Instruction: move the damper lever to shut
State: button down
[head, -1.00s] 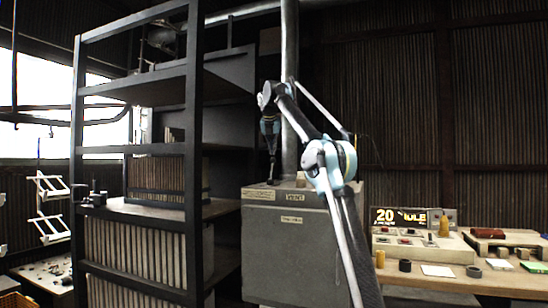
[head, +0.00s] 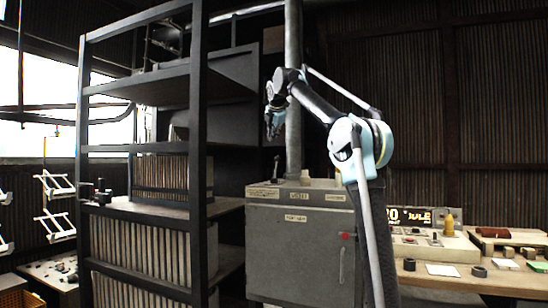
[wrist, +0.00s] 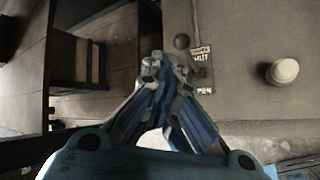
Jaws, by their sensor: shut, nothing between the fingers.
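The damper lever (head: 276,168) is a small dark upright lever on top of the grey cabinet (head: 300,250), at its left side.
A vertical metal pipe (head: 294,90) rises behind the lever. A dark shelf frame (head: 197,150) stands close on the left. A pale round knob (wrist: 283,72) shows right of the label. A bench (head: 460,278) with a control panel and small blocks is at right.

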jog(key=s+d+f+m+t+y, duration=0.1)
jog(key=s+f+m+t+y, duration=0.15)
jog(key=s+m, duration=0.55)
jog(key=w+a+f+m, duration=0.1)
jog(key=w+f, duration=0.5)
jog(key=w, duration=0.6)
jog(key=shift+w+a, duration=0.2)
jog(key=shift+w, duration=0.1)
jog(key=shift+t, duration=0.25)
